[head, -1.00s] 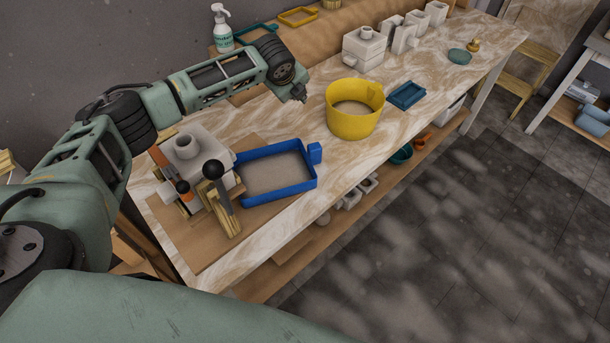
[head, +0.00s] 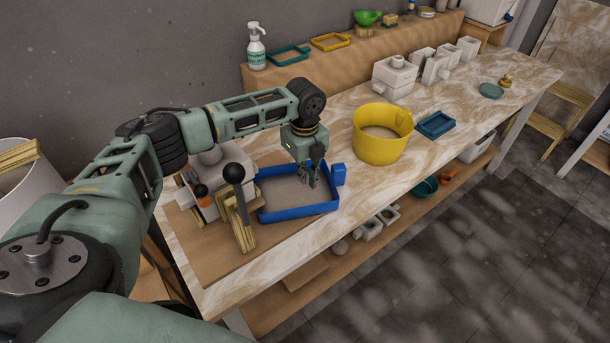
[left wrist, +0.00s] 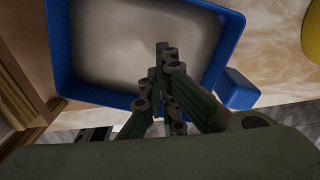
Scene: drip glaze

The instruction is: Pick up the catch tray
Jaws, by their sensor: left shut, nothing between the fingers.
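A blue open tray (head: 298,213), which looks like the catch tray, lies on the near part of the table. It has a pale greyish floor or filling and a small blue block-like tab (head: 339,174) on its right side. My left gripper (head: 308,182) points down over the right part of the tray. Its fingers are shut and empty. In the left wrist view the closed fingers (left wrist: 163,60) show in front of the tray (left wrist: 226,45), near its wall. I cannot tell whether they touch it. My right gripper does not show.
A white mould press with a black-knobbed lever (head: 234,174) stands close left of the tray. A yellow bucket (head: 381,146) and a dark blue tray (head: 436,125) stand to the right. White moulds (head: 395,76) stand further back. Bare tabletop lies before the bucket.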

